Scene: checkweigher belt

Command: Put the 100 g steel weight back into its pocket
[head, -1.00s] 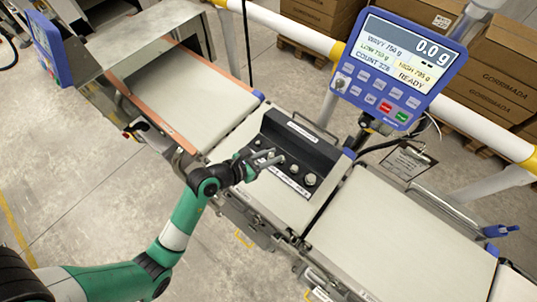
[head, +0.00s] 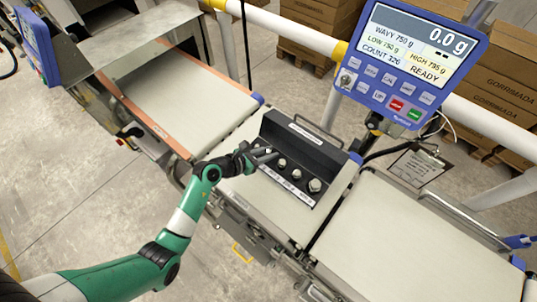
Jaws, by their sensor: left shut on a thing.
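The dark weight rack (head: 309,149) stands on the weighing belt, with a pale label strip along its front edge. Several steel weights show in its row of pockets, the largest (head: 314,186) at the right end. My left gripper (head: 266,154) is at the left end of this row, close above the rack. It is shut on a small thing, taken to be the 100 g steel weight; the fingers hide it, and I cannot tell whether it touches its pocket. My right gripper is not in view.
The blue display (head: 413,63) reads 0.0 g and READY behind the rack. Pale belts lie on both sides, the infeed belt (head: 190,100) at left and the outfeed belt (head: 420,240) at right, both clear. A clipboard (head: 418,165) hangs behind.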

